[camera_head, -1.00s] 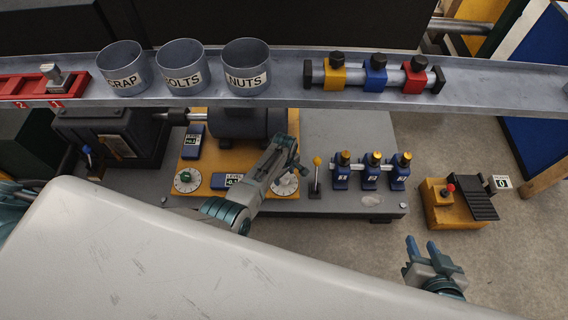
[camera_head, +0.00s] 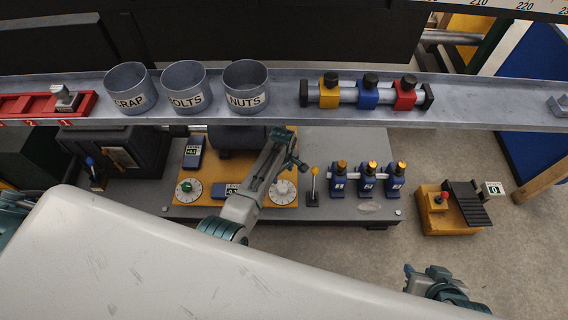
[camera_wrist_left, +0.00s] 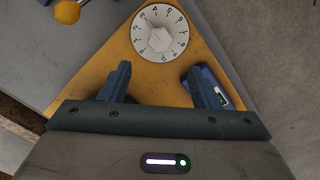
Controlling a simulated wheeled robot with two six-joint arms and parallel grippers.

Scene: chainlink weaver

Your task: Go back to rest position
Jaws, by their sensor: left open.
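My left gripper (camera_head: 292,152) is over the right end of a yellow panel (camera_head: 215,162), close to a white dial (camera_head: 283,190). In the left wrist view its two blue fingers (camera_wrist_left: 156,70) are spread with nothing between them. The dial (camera_wrist_left: 160,33) shows beyond the fingertips, apart from them, and a blue level display (camera_wrist_left: 205,85) is partly hidden behind the right finger. My right gripper (camera_head: 432,274) is low at the right, over the floor beyond the pale surface's edge. Its fingers are small and foreshortened, so I cannot tell whether they are apart.
A grey shelf (camera_head: 290,110) crosses the back with labelled cups (camera_head: 186,88) and a yellow, blue and red valve set (camera_head: 368,92). Blue valves (camera_head: 368,183) and a yellow-knobbed lever (camera_head: 314,185) stand beside my left gripper. A yellow pedal box (camera_head: 450,215) is on the floor.

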